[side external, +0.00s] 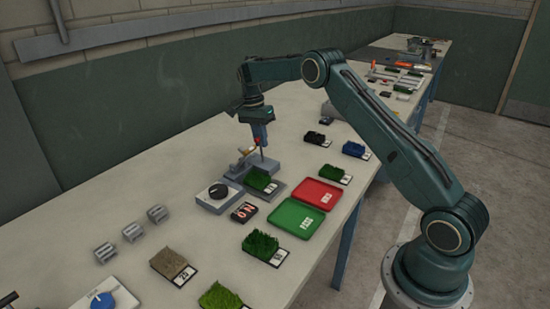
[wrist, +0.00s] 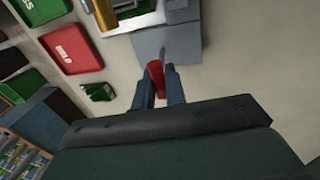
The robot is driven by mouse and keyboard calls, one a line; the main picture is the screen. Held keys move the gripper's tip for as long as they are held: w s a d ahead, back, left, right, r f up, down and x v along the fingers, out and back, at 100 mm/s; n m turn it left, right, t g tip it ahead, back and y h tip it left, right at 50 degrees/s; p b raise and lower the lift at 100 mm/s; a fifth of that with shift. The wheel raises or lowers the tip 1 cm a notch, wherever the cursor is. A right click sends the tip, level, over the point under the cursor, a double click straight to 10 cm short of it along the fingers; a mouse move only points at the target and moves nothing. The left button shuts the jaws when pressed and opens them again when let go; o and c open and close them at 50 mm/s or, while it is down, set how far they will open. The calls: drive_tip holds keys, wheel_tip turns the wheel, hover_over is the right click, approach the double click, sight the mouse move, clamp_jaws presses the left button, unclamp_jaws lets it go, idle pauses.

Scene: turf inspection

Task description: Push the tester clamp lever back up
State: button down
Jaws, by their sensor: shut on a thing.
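The tester (side external: 245,167) is a grey block fixture on the bench, with a green turf sample (side external: 262,180) at its front. The clamp lever has a red grip (wrist: 156,78), which sits between the two fingers of my gripper (wrist: 160,88) in the wrist view. My gripper (side external: 258,146) is above the tester in the side view and is shut on the red grip. The tester's grey body (wrist: 168,45) shows just beyond the fingers. The lever's exact angle is hard to tell because the gripper partly hides it.
A red tray (side external: 318,194) and a green tray (side external: 296,219) lie to the right. Several turf samples are spread over the bench. Bare bench lies behind the tester.

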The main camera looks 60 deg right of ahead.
drive_tip(key=shift+w+r, duration=0.1)
idle(0.6)
drive_tip(key=c, duration=1.5)
unclamp_jaws()
drive_tip(key=shift+s+t, duration=0.4)
drive_tip(key=shift+s, duration=0.05)
drive_tip(key=shift+s+t, duration=0.9)
drive_tip(key=shift+t, duration=0.3)
drive_tip(key=shift+s+f+t, duration=0.3)
drive_tip(key=shift+s+t, duration=0.55)
drive_tip(key=shift+t, duration=0.35)
drive_tip(key=v, duration=1.4)
drive_tip(key=shift+s+a+r+n+t, duration=0.15)
drive_tip(key=shift+s+a+r+n, duration=1.2)
drive_tip(key=shift+s+a, duration=0.75)
drive_tip(key=shift+s+a+r+n+t, duration=0.2)
drive_tip(key=shift+s+a+r+n, duration=1.15)
drive_tip(key=shift+s+a, duration=0.7)
drive_tip(key=shift+s+a+r+n+t, duration=0.15)
drive_tip(key=shift+s+a+r+n, duration=1.15)
drive_tip(key=shift+s+a, duration=0.8)
